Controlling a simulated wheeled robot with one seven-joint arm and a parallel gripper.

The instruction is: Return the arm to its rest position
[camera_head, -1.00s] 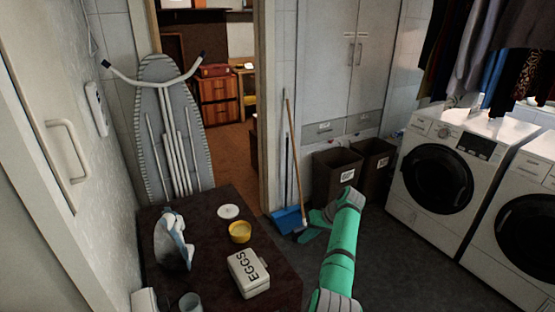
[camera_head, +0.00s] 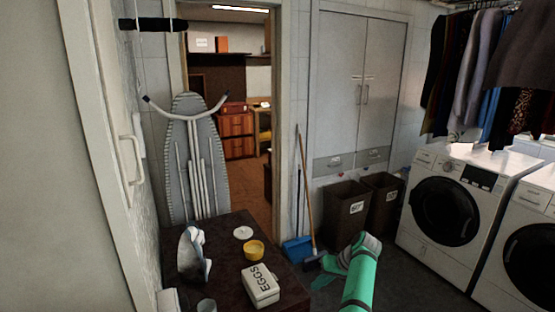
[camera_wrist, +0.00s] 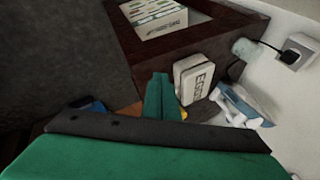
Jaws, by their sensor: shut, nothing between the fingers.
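My gripper (camera_head: 326,280) is at the end of my green arm, low in the head view right of the dark table. Its fingers are small and partly hidden there by the wrist. In the wrist view the green fingers (camera_wrist: 161,98) are together with nothing held. They point towards the table, and the eggs box shows beside them in the picture. Any gap between fingers and table cannot be judged.
The dark table (camera_head: 225,277) bears an eggs box (camera_head: 261,284), yellow bowl (camera_head: 254,250), white disc (camera_head: 243,232) and an iron (camera_head: 193,255). Broom (camera_head: 306,195), dustpan (camera_head: 297,248), bins (camera_head: 346,210) and a washing machine (camera_head: 445,210) stand beyond. Dark floor lies between.

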